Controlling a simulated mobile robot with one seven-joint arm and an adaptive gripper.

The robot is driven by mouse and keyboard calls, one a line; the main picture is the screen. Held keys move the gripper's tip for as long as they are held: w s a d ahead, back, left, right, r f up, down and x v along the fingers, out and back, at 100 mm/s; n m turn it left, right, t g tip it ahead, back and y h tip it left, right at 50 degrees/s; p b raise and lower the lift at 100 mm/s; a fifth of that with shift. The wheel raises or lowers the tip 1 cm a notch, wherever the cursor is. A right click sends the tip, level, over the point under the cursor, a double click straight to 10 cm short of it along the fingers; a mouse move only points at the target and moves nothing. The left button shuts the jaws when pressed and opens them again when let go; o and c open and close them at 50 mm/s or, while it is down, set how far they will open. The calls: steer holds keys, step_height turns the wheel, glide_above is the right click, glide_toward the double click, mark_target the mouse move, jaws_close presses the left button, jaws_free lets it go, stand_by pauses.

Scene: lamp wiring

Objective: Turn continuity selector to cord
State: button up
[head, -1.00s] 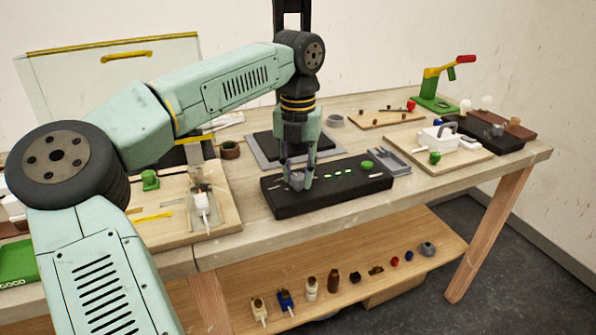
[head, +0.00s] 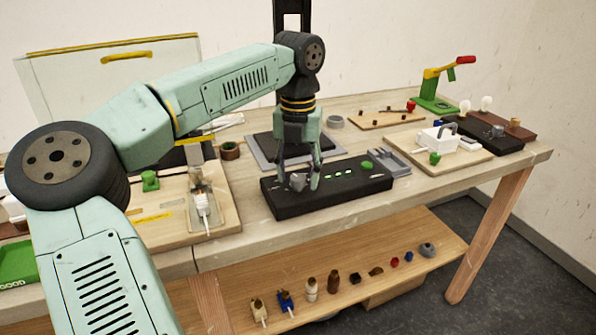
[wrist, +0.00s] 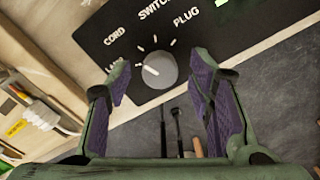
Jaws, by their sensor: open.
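The continuity selector is a round grey knob (wrist: 160,70) on a black panel (head: 345,191) with white tick marks. In the wrist view its white pointer line points left and slightly up, toward the side with CORD (wrist: 115,37) and a partly hidden label starting with L. SWITCH and PLUG are lettered further round to the right. My gripper (head: 299,182) is open over the knob, one finger on each side. In the wrist view gaps show between the knob and both purple-padded fingers (wrist: 162,72). The knob also shows between the fingers in the head view (head: 297,181).
Several green lights and a green button (head: 366,166) sit on the panel right of the knob. A grey tray (head: 389,162) stands at its right end. A wooden board with a white plug (head: 203,207) lies to the left. The table's front strip is clear.

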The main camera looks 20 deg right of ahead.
mark_target(298, 177)
step_height(298, 177, up, 12)
stand_by(0.6)
